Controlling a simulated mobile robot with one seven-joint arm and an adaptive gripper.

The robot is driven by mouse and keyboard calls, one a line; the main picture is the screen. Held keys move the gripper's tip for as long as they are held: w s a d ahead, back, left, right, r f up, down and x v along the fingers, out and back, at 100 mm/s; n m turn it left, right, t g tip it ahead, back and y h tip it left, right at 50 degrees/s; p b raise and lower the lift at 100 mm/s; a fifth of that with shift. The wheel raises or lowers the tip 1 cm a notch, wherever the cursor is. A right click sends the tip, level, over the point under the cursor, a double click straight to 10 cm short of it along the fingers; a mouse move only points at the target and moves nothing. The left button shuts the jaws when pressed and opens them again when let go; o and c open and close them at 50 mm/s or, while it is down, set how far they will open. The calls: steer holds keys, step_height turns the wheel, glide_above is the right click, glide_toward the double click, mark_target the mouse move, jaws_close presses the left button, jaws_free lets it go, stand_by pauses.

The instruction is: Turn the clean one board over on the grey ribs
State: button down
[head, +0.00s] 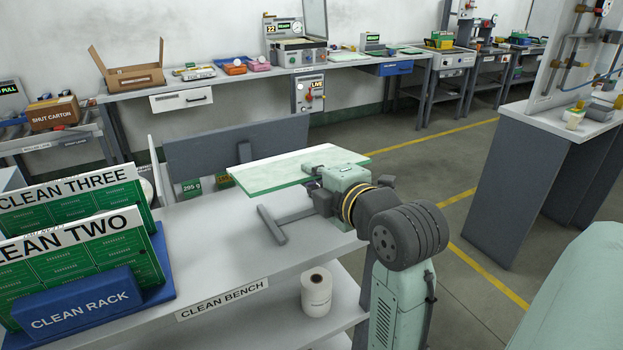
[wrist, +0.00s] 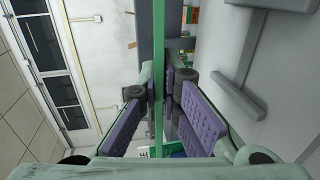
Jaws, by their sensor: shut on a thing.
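My gripper (head: 318,186) is shut on a board (head: 272,170), holding it by its right end near the far edge of the clean bench. The board lies about level, with a pale, blank face up and a green edge; no name shows on it. In the wrist view, the purple finger pads (wrist: 168,95) stand either side of the board's thin green edge (wrist: 158,120). A grey rib (head: 272,226) lies on the bench below the board and also shows in the wrist view (wrist: 238,97). The board and my gripper hide part of the ribs.
The blue clean rack (head: 80,305) at left holds boards marked CLEAN TWO (head: 95,255) and CLEAN THREE (head: 120,195). A dark grey panel (head: 205,150) stands behind the bench. The bench top (head: 215,230) between rack and rib is clear. A white roll (head: 316,290) sits below.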

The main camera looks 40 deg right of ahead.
steer(key=shift+f+b, duration=4)
steer(key=shift+f, duration=0.15)
steer(key=shift+f+b, duration=0.6)
steer(key=c, duration=1.7)
jaws_free()
steer(key=shift+r, duration=0.1)
steer(key=o, duration=1)
steer(key=shift+c, duration=0.2)
steer(key=shift+o, duration=0.2)
steer(key=shift+s+f, duration=0.15)
steer(key=shift+f, duration=0.05)
steer(key=shift+s+a, duration=0.2)
steer(key=shift+s, duration=0.45)
steer(key=shift+s, duration=0.1)
